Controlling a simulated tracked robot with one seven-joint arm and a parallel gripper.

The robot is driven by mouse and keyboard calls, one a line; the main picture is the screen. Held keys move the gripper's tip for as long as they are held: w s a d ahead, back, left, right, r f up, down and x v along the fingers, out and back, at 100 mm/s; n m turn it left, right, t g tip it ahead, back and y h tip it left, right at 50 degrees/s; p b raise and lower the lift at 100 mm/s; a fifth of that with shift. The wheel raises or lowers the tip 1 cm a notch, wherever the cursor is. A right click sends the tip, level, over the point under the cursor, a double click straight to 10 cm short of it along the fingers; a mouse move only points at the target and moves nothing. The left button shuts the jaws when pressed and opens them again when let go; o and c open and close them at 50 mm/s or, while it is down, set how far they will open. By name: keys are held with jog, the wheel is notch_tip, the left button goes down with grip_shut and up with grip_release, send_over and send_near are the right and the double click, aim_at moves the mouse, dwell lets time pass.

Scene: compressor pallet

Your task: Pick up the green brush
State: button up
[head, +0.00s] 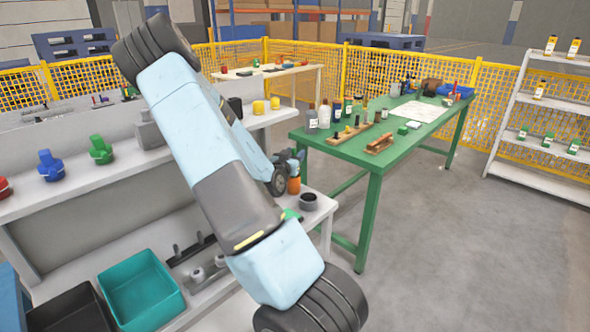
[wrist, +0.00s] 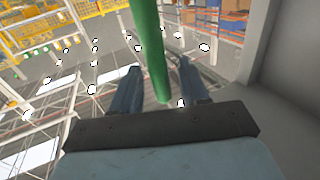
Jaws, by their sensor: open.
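My gripper (head: 296,158) is beyond the forearm in the head view, above the right end of the grey bench. In the wrist view my gripper (wrist: 159,66) has its two blue fingers apart. A green rod-like thing (wrist: 150,45) runs from the top edge down between the fingers in that view. I cannot tell whether it is the brush, or whether it touches the fingers. A small green patch (head: 291,214) shows on the bench end below my gripper, partly hidden by my arm. No brush shape is clear in the head view.
The grey bench (head: 75,187) holds blue and green valve-like parts. An orange cylinder (head: 294,185) and a dark ring (head: 309,201) stand near its right end. A green table (head: 345,152) with bottles is to the right. Open floor (head: 450,260) lies before the white shelf (head: 548,105).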

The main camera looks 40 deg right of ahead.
jog(key=shift+w, duration=0.1)
grip_shut()
dwell(0.3)
